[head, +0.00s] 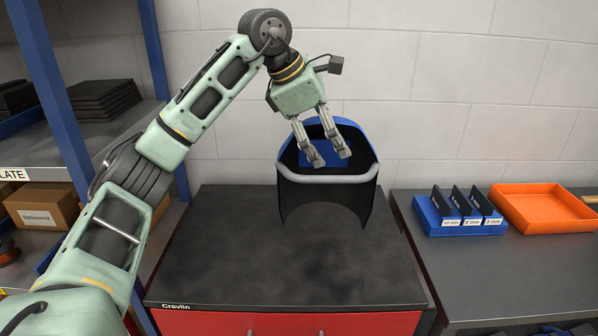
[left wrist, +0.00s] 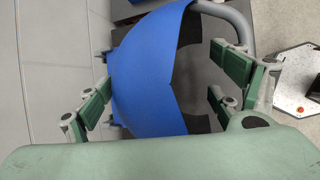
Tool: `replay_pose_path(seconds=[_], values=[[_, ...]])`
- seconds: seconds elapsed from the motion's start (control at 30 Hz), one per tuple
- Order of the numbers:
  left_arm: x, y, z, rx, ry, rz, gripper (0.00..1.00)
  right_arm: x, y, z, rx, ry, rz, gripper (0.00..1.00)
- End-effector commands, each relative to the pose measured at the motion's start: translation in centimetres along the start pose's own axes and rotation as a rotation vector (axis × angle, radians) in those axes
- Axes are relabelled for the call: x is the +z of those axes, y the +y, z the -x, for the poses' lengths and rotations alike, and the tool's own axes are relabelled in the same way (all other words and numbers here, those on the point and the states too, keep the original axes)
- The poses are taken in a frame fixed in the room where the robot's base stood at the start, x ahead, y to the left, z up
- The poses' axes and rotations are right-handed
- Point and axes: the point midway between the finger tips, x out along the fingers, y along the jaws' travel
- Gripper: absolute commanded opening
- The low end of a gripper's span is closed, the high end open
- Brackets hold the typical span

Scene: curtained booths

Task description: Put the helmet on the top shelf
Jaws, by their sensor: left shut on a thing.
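The helmet (head: 327,183) is a blue shell with a dark, open inside and a grey band across it. It is upright at the back of the black-topped cabinet (head: 220,255); I cannot tell whether its lower edge touches the top. My left gripper (head: 326,160) reaches down from above and is shut on the helmet's blue part. In the left wrist view the blue shell (left wrist: 155,70) lies between the finger pairs. My right gripper is not in view. A rack at the left has an upper visible shelf (head: 40,160) with dark stacked plates.
Blue rack uprights (head: 50,90) stand between the cabinet and the shelves. Cardboard boxes (head: 45,207) sit on a lower shelf. At the right, a bench holds a blue divided bin (head: 455,228) and an orange tray (head: 545,210). The cabinet's front top is clear.

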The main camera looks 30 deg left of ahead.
Motion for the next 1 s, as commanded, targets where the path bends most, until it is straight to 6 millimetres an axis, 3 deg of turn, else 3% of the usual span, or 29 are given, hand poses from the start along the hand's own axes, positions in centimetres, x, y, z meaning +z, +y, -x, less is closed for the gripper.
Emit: replay_pose_path(seconds=[0.1, 0.3, 0.47, 0.73, 1.0], values=[[-3.0, 0.8, -0.2, 0.003, -0.001, 0.003, 0.23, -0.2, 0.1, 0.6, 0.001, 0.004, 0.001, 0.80], [-6.3, 1.6, -0.8, 0.003, -0.004, 0.001, 0.23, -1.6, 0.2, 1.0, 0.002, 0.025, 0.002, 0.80], [-7.2, 1.8, -1.2, 0.003, -0.005, -0.003, 0.23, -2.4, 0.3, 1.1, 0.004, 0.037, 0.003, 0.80], [-8.8, 0.9, -4.0, 0.002, -0.003, -0.002, 0.23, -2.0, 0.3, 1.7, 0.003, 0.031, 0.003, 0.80], [-8.9, 0.8, -4.5, 0.004, -0.005, -0.003, 0.23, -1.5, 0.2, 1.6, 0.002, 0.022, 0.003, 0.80]])
